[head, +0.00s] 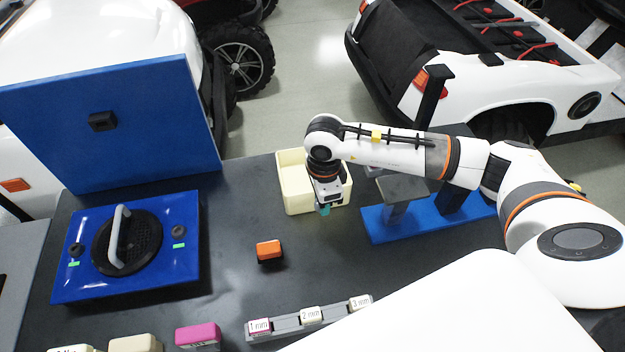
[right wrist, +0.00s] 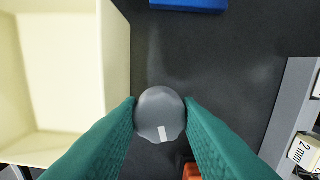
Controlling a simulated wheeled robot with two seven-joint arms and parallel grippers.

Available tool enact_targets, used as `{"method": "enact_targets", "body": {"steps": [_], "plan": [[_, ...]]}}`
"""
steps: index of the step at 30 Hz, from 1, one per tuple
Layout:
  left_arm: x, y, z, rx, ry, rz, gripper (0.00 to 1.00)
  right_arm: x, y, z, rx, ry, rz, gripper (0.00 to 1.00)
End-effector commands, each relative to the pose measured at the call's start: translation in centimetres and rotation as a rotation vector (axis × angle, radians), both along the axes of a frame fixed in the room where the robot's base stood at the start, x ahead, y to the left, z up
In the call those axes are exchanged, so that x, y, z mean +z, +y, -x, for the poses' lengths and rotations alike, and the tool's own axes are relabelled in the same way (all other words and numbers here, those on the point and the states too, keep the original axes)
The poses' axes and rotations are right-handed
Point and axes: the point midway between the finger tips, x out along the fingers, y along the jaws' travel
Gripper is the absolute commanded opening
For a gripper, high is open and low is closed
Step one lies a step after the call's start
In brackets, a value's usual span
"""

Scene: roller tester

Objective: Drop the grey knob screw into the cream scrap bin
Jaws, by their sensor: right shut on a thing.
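My right gripper (head: 324,209) is shut on the grey knob screw (right wrist: 159,114), which shows between the green fingertips (right wrist: 160,112) in the right wrist view. The knob is rounded, with a small white mark. In the head view the knob is hidden or too small to make out. The cream scrap bin (head: 294,201) is an open box at the back middle of the dark table. In the head view my right gripper overlaps the bin's front right part. In the right wrist view the bin (right wrist: 117,62) is left of the knob, which is over bare table. My left gripper is not in view.
A blue stand (head: 420,222) is right of the bin. An orange block (head: 269,250) lies in front of it. A grey rack (head: 288,325) holds labelled blocks near the front. A blue plate with a handled black disc (head: 185,265) is at left, before a blue panel (head: 120,150).

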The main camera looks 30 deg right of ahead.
Motion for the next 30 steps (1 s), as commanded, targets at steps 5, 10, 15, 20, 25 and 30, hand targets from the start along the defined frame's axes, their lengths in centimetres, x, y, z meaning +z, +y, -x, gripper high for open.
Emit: {"method": "enact_targets", "body": {"steps": [5, 10, 15, 20, 25, 30], "plan": [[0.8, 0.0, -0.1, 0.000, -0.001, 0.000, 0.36, 2.5, -0.9, -2.6, -0.468, -0.002, 0.000, 0.00], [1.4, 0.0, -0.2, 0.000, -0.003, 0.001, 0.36, 4.8, -1.6, -4.9, -0.914, -0.003, -0.002, 0.00], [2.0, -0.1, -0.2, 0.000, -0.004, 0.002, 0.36, 7.6, -2.5, -7.2, -1.410, -0.002, -0.004, 0.00], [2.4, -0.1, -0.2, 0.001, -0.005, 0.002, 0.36, 9.7, -3.0, -8.7, -1.785, -0.001, -0.004, 0.00], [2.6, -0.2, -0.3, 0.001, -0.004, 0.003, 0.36, 10.9, -3.3, -9.5, -2.002, 0.001, -0.001, 0.00], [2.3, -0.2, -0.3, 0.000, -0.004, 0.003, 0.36, 10.6, -3.4, -9.7, -2.057, 0.003, 0.001, 0.00]]}}
